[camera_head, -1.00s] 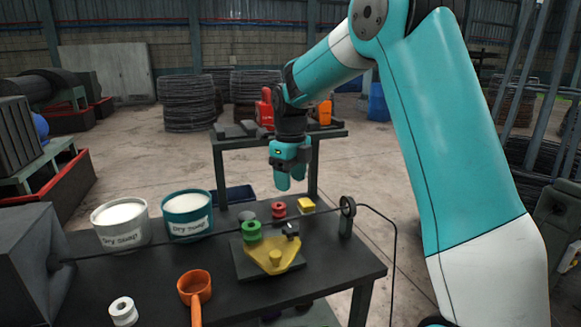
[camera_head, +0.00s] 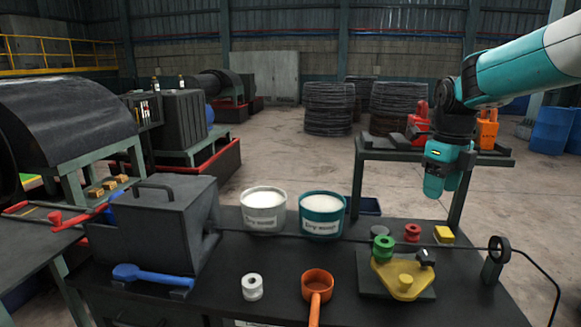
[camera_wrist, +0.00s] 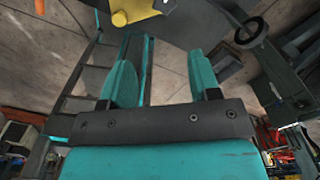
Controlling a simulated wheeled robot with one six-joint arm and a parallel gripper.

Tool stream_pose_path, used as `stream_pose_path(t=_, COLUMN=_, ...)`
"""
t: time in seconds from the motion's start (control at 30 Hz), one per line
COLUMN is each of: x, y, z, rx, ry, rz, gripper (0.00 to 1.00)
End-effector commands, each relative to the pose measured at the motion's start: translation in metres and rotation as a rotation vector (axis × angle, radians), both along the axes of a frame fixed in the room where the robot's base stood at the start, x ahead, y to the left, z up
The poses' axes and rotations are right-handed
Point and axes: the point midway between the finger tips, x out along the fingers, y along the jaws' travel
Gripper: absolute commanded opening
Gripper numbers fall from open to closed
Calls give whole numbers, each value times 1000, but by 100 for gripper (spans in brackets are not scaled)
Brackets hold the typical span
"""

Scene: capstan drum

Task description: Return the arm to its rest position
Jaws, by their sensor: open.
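My gripper (camera_head: 444,188) hangs fingers-down in the head view, above and behind the right part of the black work table. In the wrist view its two teal fingers (camera_wrist: 160,85) stand apart with nothing between them. My teal and white arm (camera_head: 520,70) comes in from the upper right. A yellow part, cut by the top edge, also shows in the wrist view (camera_wrist: 132,11).
The table holds white (camera_head: 264,222) and teal (camera_head: 322,229) powder buckets, an orange ladle (camera_head: 317,282) and a white spool (camera_head: 252,287). A wire runs across to a guide ring (camera_head: 497,250). A rear bench (camera_head: 380,150) carries red and orange items. Floor between is open.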

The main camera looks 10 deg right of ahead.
Motion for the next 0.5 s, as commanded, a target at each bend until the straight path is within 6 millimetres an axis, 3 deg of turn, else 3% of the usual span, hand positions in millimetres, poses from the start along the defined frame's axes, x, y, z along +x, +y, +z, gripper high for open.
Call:
stream_pose_path(t=0.17, x=-27, y=47, z=6, rx=21, ry=-35, rz=489, gripper=56)
stream_pose_path(t=0.37, x=-85, y=117, z=6, rx=46, ry=-118, rz=1314, gripper=56)
stream_pose_path(t=0.5, x=-134, y=158, z=1, rx=52, ry=-205, rz=1883, gripper=56)
